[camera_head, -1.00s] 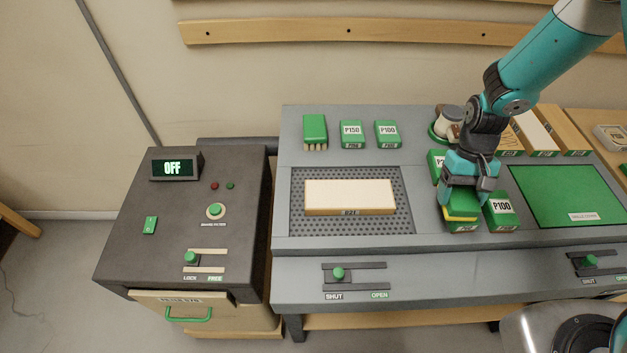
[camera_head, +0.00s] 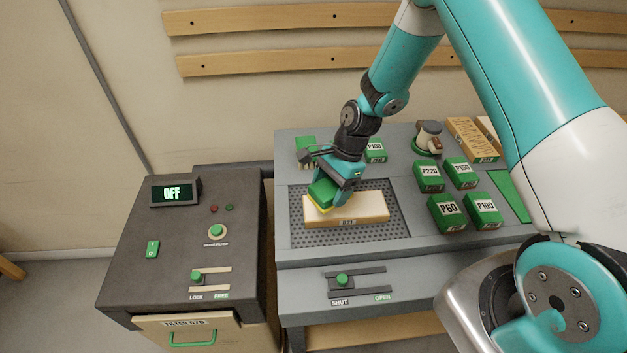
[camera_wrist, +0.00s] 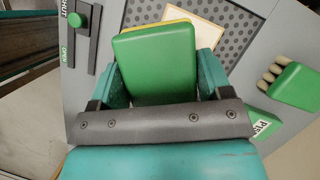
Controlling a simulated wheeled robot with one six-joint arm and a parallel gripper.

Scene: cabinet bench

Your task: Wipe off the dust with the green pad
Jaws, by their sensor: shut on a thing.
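My gripper (camera_head: 333,188) is shut on the green pad (camera_head: 322,192), a green block with a yellow underside. The pad is at the left end of the pale board (camera_head: 365,207), tilted in the picture; I cannot tell whether it touches the board. The board lies on the perforated grey panel (camera_head: 398,232), its front edge labelled. In the wrist view the pad (camera_wrist: 155,55) sits between both fingers, and part of the board (camera_wrist: 188,18) shows beyond it. I cannot make out dust on the board; the pad and gripper hide its left part.
A green brush (camera_wrist: 295,85) is near the board. The dark cabinet (camera_head: 130,270) with its OFF display (camera_head: 172,193) stands left. A slider (camera_head: 342,280) is on the bench front.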

